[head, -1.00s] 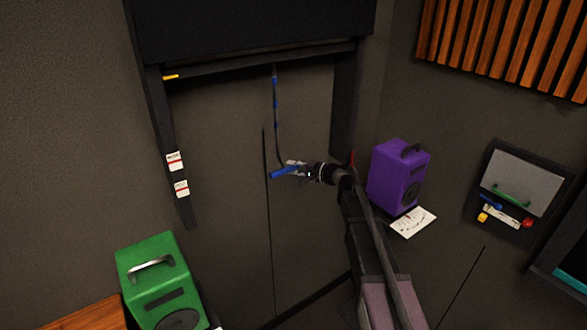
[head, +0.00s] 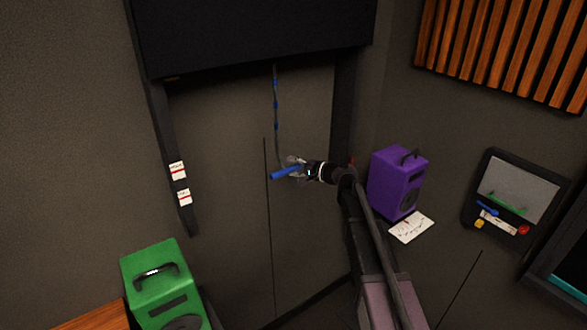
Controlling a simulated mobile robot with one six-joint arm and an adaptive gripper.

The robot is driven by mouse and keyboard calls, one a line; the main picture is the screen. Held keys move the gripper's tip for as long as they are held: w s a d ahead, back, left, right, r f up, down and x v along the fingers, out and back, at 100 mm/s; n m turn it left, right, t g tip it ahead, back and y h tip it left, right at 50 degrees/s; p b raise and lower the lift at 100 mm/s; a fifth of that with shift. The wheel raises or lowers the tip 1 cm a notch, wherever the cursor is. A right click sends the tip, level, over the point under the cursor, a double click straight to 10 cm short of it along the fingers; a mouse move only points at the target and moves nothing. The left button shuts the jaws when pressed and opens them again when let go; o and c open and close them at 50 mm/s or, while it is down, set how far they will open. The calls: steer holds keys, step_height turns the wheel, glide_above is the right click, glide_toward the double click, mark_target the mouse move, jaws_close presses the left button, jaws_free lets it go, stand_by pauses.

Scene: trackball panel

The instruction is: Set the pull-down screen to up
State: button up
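The pull-down screen's black upper panel (head: 250,35) spans the top of a dark frame, and its bottom bar is hidden behind it. A trace of yellow (head: 172,78) shows under its left edge. A thin cord (head: 277,110) with blue marks hangs below the panel. A blue handle (head: 285,173) is at the cord's lower end. My gripper (head: 294,169) reaches in from the right and appears shut on the blue handle; the fingers are small and partly blurred. Two white labels with red marks, an upper one (head: 178,171) and a lower one (head: 184,197), are on the frame's left post.
A purple speaker (head: 397,182) and a white sheet (head: 411,227) are right of my arm. A green speaker (head: 160,285) is at lower left. A grey-faced panel (head: 518,185) with coloured controls is on the right. The wall below the cord is clear.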

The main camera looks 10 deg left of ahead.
steer(key=shift+f, duration=0.2)
step_height(320, 180, down, 30)
steer(key=b, duration=3)
steer(key=shift+s, duration=0.1)
steer(key=shift+d, duration=0.1)
steer(key=p+v, duration=0.2)
steer(key=v, duration=1.3)
steer(key=shift+d+r+p, duration=0.2)
steer(key=shift+d+p, duration=0.1)
stand_by(1.7)
